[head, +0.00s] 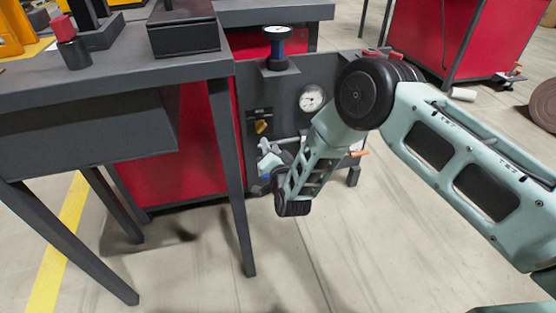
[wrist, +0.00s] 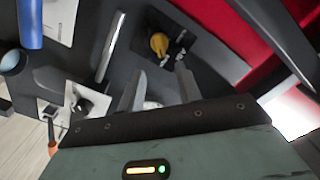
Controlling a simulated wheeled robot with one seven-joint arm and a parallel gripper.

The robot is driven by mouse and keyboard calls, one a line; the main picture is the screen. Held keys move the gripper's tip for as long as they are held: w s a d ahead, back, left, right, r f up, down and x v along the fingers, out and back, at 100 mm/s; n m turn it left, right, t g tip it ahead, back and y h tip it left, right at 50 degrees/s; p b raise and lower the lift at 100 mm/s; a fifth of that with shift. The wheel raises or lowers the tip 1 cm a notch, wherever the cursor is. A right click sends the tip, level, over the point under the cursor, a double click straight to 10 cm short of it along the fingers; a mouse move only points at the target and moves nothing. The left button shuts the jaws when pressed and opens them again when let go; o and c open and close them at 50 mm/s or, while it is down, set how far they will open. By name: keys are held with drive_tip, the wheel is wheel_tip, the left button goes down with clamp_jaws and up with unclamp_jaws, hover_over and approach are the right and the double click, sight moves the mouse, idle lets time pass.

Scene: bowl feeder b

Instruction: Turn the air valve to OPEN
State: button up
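The grey panel (head: 290,88) carries a small yellow knob (head: 262,127) on a dark plate. The knob also shows in the wrist view (wrist: 159,44), just beyond my fingertips. A blue handle (wrist: 30,22) sits by a white plate at the wrist view's upper left. No readable OPEN mark shows, so I cannot tell for certain which fitting is the air valve. My gripper (wrist: 160,88) is open, its two grey fingers apart, pointing toward the knob and not visibly touching it. In the head view my arm hides most of the gripper and the panel's lower right.
A round gauge (head: 311,98) is on the panel, and a blue-stemmed gauge (head: 277,46) stands above it. A dark table (head: 110,75) with legs stands close on the left. A silver bar (wrist: 110,45) lies left of the fingers. The floor in front is clear.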

drive_tip(key=p+v, duration=0.2)
drive_tip(key=v, duration=0.6)
drive_tip(key=shift+s, duration=0.2)
drive_tip(key=shift+r, duration=0.15)
drive_tip(key=s+a+r+n+g+y, duration=0.1)
drive_tip(key=s+a+r+n+g, duration=0.15)
drive_tip(key=r+g, duration=0.35)
drive_tip(key=s+a+r+n+g+y, duration=0.1)
drive_tip(key=s+a+r+n+g, duration=0.2)
drive_tip(key=r, duration=0.5)
drive_tip(key=s+d+r+n+g+h, duration=0.2)
drive_tip(key=s+d+r+n+g, duration=0.1)
drive_tip(key=s+d, duration=0.5)
drive_tip(key=s+d+r+n+g+h, duration=0.25)
drive_tip(key=s+d, duration=0.25)
drive_tip(key=s, duration=0.5)
drive_tip(key=s+d+r+n+g+h, duration=0.2)
drive_tip(key=s+d+r+n+g, duration=0.15)
drive_tip(key=s+d, duration=0.5)
wheel_tip(320, 180, up, 35)
drive_tip(key=s+a+p, duration=0.1)
drive_tip(key=p, duration=3.3)
drive_tip(key=shift+a+f+m+t, duration=0.2)
drive_tip(key=shift+a+m+t, duration=0.1)
drive_tip(key=shift+m, duration=0.15)
